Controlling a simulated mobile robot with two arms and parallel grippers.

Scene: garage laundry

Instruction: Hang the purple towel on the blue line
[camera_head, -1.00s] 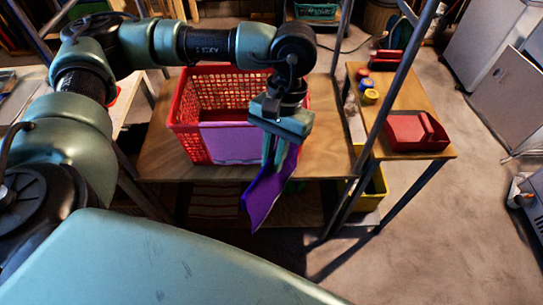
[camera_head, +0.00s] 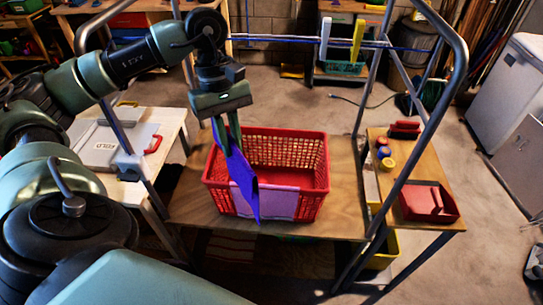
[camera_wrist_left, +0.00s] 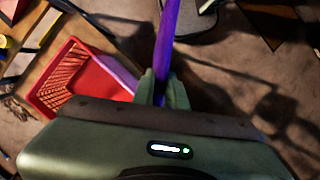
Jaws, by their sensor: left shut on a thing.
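The purple towel (camera_head: 244,182) hangs from my left gripper (camera_head: 228,135), in front of the left part of the red basket. The gripper is shut on its upper part, and the towel's lower end hangs free. In the left wrist view the towel (camera_wrist_left: 167,45) shows as a narrow purple strip between the fingers (camera_wrist_left: 162,90). The blue line (camera_head: 285,39) runs across the top of the metal frame, farther back and to the right of the gripper. The towel is apart from it. My right gripper is not in view.
The red basket (camera_head: 290,150), with a lilac panel or cloth (camera_head: 275,203) on its front, stands on a wooden shelf (camera_head: 343,200). Frame posts (camera_head: 430,115) rise at the right. A red tray (camera_head: 450,206) is on the side shelf.

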